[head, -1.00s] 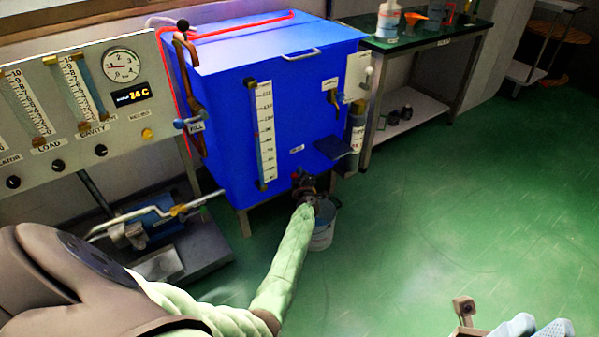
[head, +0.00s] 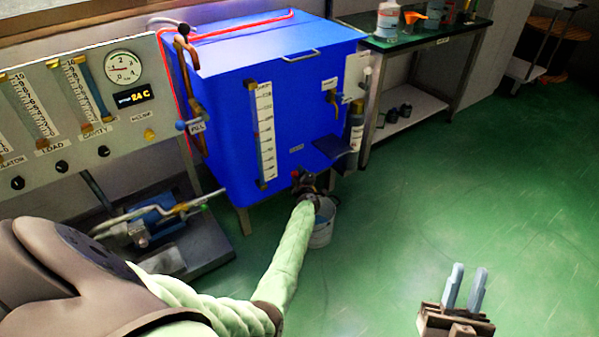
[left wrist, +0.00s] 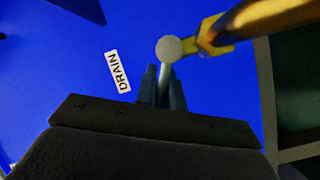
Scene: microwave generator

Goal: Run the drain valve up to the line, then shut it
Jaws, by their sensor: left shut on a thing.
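The blue tank (head: 225,105) has a white level gauge (head: 265,130) with a scale on its front; I cannot make out the level or line. My left gripper (head: 306,190) is at the tank's low front, above a bucket (head: 322,225). In the left wrist view, my left gripper (left wrist: 162,85) is shut on the thin lever of the drain valve (left wrist: 215,35), by its pale round end (left wrist: 170,48). The DRAIN label (left wrist: 118,72) is to the left. My right gripper (head: 468,287) is open and empty over the floor.
A gauge panel (head: 120,110) stands left of the tank, with a pump (head: 155,222) below it. A FILL lever (head: 188,85) is on the tank's left side. A green-topped bench (head: 425,35) with bottles is behind right. The green floor (head: 450,170) at right is clear.

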